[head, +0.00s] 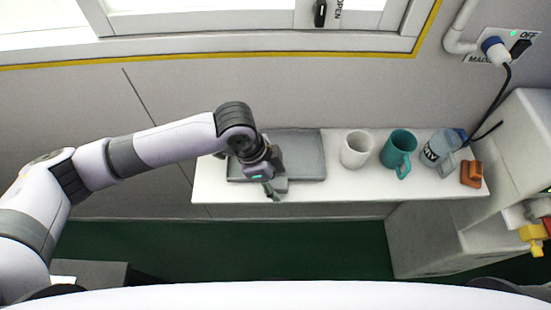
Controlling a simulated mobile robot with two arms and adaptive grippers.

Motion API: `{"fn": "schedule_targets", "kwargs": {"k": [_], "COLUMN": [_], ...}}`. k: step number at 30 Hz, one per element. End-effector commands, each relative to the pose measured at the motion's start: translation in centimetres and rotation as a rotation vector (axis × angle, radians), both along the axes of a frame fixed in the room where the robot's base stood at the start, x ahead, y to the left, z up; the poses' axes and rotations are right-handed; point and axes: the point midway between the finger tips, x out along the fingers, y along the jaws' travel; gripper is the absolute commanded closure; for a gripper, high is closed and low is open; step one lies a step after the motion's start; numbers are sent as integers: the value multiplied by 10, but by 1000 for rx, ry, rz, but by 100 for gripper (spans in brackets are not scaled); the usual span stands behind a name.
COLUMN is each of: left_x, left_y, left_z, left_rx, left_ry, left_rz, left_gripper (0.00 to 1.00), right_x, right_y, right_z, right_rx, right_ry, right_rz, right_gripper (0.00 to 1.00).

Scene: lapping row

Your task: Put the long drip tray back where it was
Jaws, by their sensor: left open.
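The long drip tray (306,157) is a grey, shallow, rectangular tray lying flat on the left part of a white shelf. My left gripper (272,192) is over the tray's front edge, left of its middle, pointing down, and it is open. The gripper and wrist hide part of the tray's left side and front rim. I cannot tell whether the fingers touch the rim. My right gripper is not in view.
On the white shelf (350,187), right of the tray, stand a white mug (356,149), a teal mug (398,151) and a blue-grey jug (440,148). An orange-brown block (471,174) sits near the right end. A black cable (497,107) hangs behind. The shelf's front strip is clear.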

Motion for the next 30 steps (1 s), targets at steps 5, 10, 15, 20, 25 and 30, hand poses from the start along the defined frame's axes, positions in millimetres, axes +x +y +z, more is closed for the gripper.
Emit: {"fn": "schedule_targets", "kwargs": {"k": [5, 10, 15, 20, 25, 30], "left_x": [0, 0, 0, 0, 0, 0], "left_y": [0, 0, 0, 0, 0, 0], "left_z": [0, 0, 0, 0, 1, 1], "left_rx": [0, 0, 0, 0, 0, -1], "left_ry": [0, -1, -1, -1, -1, -1], "left_rz": [0, 0, 0, 0, 0, 0], "left_gripper": [46, 57, 68, 79, 90, 100], "right_x": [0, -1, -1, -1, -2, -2], "right_y": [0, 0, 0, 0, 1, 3], "right_z": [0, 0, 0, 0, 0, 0], "right_rx": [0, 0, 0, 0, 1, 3], "right_ry": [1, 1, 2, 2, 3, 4], "right_rz": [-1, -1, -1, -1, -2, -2], "right_gripper": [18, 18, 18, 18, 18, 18]}}
